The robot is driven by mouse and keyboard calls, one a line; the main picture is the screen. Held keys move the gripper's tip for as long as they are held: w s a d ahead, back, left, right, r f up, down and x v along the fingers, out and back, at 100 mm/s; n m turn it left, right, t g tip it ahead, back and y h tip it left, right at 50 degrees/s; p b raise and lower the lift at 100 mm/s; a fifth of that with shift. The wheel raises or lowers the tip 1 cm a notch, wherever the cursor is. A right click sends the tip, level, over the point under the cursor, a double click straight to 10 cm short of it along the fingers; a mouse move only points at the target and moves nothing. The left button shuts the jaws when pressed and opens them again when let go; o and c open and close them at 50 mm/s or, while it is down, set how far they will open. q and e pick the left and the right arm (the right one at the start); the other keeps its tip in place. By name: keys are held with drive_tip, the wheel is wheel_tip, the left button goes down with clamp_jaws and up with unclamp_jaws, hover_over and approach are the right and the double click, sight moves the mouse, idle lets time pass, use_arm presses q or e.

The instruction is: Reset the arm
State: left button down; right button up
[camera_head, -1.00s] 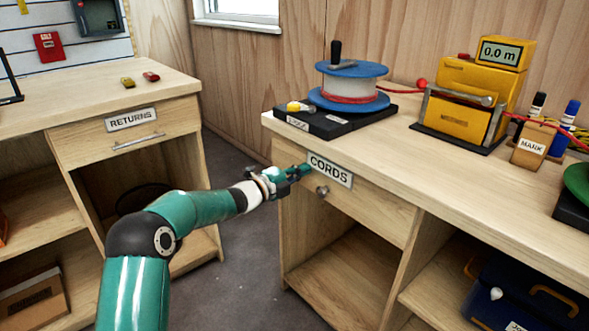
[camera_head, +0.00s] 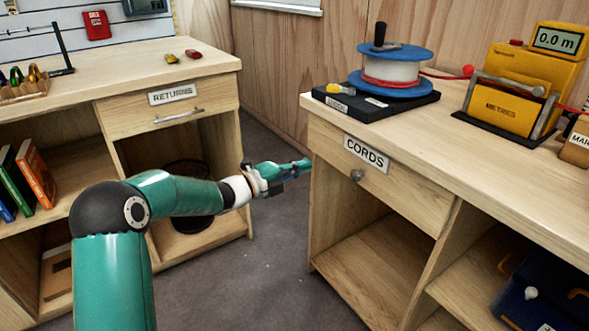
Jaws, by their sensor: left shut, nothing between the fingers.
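My left arm comes in from the lower left, teal with a dark elbow joint. Its gripper (camera_head: 299,164) is shut and empty. In the picture its tips lie just left of the front edge of the CORDS drawer (camera_head: 390,192), over the floor gap between the two benches. The CORDS drawer is shut, with a white label (camera_head: 366,153) and a round knob (camera_head: 357,175). My right gripper is not in view.
The right bench holds a cord spool (camera_head: 391,72) on a black base and a yellow length meter (camera_head: 515,90). The left bench has a shut RETURNS drawer (camera_head: 172,103). A dark round bin (camera_head: 190,215) stands below it. Grey floor (camera_head: 268,240) lies between the benches.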

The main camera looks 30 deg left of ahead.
use_arm(q)
drive_tip(key=s+d+f+n+g, duration=0.35)
drive_tip(key=d+f, duration=0.55)
drive_tip(key=f, duration=0.3)
drive_tip(key=s+d+f+n+g, duration=0.2)
drive_tip(key=s+d+f+n, duration=0.25)
drive_tip(key=d+f, duration=0.65)
drive_tip(key=s+d+f+n+g+y, duration=0.1)
drive_tip(key=s+f+n+g+y, duration=0.1)
drive_tip(key=s+f+n+g, duration=0.5)
drive_tip(key=s+d+f+n+g+y, duration=0.15)
drive_tip(key=s+f+n, duration=0.25)
drive_tip(key=s+f, duration=0.75)
drive_tip(key=s+r+n+g, duration=0.2)
drive_tip(key=s+n, duration=0.4)
drive_tip(key=s, duration=0.3)
wheel_tip(320, 180, up, 29)
drive_tip(key=p, duration=2.9)
drive_tip(key=shift+a, duration=0.3)
